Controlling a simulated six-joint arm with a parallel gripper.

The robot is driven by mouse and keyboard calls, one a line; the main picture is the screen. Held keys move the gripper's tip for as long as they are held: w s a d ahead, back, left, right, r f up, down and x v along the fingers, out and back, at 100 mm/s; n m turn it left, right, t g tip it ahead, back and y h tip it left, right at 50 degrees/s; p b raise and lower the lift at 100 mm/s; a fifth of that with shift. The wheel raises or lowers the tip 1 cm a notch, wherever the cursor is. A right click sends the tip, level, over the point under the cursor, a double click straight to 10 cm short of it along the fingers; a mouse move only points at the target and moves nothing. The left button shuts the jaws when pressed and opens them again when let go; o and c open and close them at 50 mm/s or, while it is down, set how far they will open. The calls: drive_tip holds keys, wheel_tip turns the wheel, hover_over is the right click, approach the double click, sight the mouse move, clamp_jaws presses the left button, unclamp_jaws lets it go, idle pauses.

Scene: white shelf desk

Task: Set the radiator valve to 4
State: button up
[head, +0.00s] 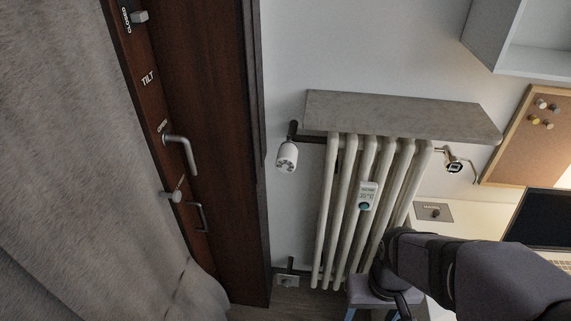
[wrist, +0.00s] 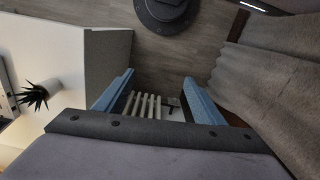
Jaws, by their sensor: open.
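The white radiator valve (head: 287,155) sits on a dark pipe fitting at the upper left of the radiator (head: 345,200) in the head view. Dark marks show on its end, too small to read, so I cannot tell its setting. My gripper (wrist: 160,98) is open and empty in the wrist view, with a blue finger on each side. The radiator's ribs (wrist: 146,104) show beyond and between the fingers, with a clear gap. I cannot make out the valve in the wrist view. In the head view my gripper is low and right of the valve, apart from it.
A grey shelf (head: 400,115) juts out above the radiator. A small white device (head: 367,195) is on its front. A dark wood frame with a handle (head: 182,152) and a grey curtain (head: 70,180) stand left. Right are a desk with a monitor (head: 545,220) and a corkboard (head: 530,145).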

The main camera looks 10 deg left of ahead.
drive_tip(key=s+a+f+n+g+b, duration=0.2)
drive_tip(key=s+a+f+n, duration=0.3)
drive_tip(key=a+f, duration=0.75)
drive_tip(key=w+a+f+m+t+y, duration=0.3)
drive_tip(key=w+a+m+t, duration=0.15)
drive_tip(key=w+a, duration=0.85)
drive_tip(key=m+t+h, duration=0.3)
drive_tip(key=m+t, duration=0.9)
drive_tip(key=t, duration=0.4)
approach(286, 166)
drive_tip(key=shift+g, duration=0.25)
drive_tip(key=w, duration=0.4)
drive_tip(key=shift+w+a+f+b, duration=0.2)
drive_tip(key=shift+w+b, duration=0.1)
drive_tip(key=shift+w, duration=0.1)
drive_tip(key=shift+d+r+m, duration=0.15)
drive_tip(key=shift+r+m, duration=0.1)
drive_tip(key=shift+r, duration=0.05)
